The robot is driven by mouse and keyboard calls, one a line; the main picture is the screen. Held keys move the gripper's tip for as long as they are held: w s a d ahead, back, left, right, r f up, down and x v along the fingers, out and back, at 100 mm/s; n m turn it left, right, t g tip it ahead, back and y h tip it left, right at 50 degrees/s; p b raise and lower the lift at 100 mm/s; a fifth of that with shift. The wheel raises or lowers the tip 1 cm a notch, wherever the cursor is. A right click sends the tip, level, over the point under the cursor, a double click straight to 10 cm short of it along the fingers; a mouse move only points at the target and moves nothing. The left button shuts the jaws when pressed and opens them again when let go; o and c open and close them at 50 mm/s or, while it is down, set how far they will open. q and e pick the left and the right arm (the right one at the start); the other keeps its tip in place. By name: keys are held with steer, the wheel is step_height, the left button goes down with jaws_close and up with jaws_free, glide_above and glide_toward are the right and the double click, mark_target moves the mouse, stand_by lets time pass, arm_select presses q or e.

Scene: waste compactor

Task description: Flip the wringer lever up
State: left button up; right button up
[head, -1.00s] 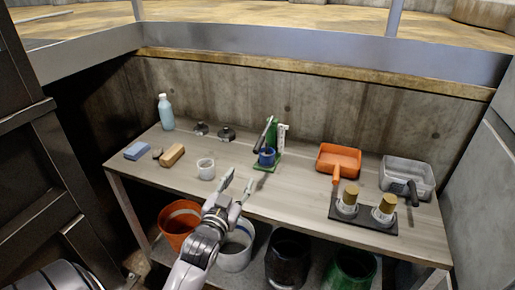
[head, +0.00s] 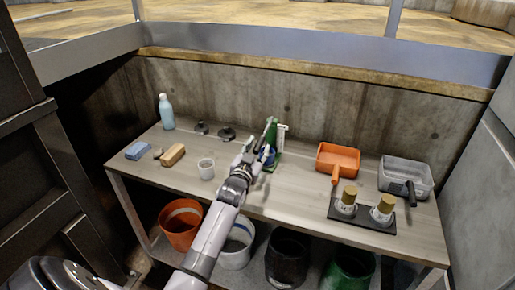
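The wringer is a green upright stand (head: 272,132) with a white strip on its right side, standing mid-table near the back. A blue cup-like part (head: 270,156) at its front is mostly covered by my gripper. The wringer's dark lever is hidden or cannot be made out behind the gripper. My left gripper (head: 257,150) is right in front of the wringer, at its left front. Its two fingers look apart, pointing towards the wringer. Whether they touch the lever cannot be told. My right gripper is out of view.
A wooden-brown block (head: 172,155), a blue sponge (head: 138,150) and a bottle (head: 166,112) are farther left. An orange dustpan-like tray (head: 338,160), a grey tray (head: 405,177) and two gold-topped jars (head: 365,203) are right.

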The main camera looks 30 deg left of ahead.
arm_select(q)
steer(key=shift+w, duration=0.1)
steer(key=shift+c, duration=0.2)
jaws_close()
stand_by(0.7)
